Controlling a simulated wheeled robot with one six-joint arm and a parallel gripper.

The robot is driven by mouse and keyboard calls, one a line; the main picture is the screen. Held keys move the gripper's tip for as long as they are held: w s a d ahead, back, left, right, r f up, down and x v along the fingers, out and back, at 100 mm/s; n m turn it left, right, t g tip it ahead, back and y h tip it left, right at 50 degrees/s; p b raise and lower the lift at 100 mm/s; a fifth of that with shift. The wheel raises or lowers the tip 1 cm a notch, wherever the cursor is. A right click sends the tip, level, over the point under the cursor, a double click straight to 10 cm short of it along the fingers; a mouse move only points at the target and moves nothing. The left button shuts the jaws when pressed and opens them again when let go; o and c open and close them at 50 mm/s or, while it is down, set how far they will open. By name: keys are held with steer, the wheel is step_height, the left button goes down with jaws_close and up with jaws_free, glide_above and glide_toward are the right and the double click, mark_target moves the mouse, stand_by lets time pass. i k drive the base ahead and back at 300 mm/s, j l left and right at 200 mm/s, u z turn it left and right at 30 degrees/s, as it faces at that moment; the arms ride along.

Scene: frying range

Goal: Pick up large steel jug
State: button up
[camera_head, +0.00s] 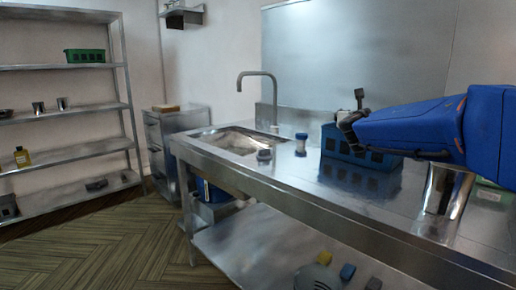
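A tall shiny steel vessel, seemingly the large steel jug (443,196), stands on the steel counter (300,176) at the right. Its upper part is hidden behind my blue arm, so I cannot see its rim or handle. My gripper (352,112), dark and small in the picture, is at the left end of the arm. It shows above and in front of a blue crate, left of the steel vessel and apart from it. I cannot make out its fingers clearly or whether they are open. I see nothing clearly held in it.
The blue crate (372,157), a blue-lidded jar (301,144) and a small grey item (264,155) stand near the sink (232,140) and its tall tap (273,90). A green item (493,186) is at far right. Shelves (70,155) stand left; the wooden floor between is clear.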

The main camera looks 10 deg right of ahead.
mark_target(447, 189)
steer(key=k+j, duration=0.75)
steer(key=k, duration=0.1)
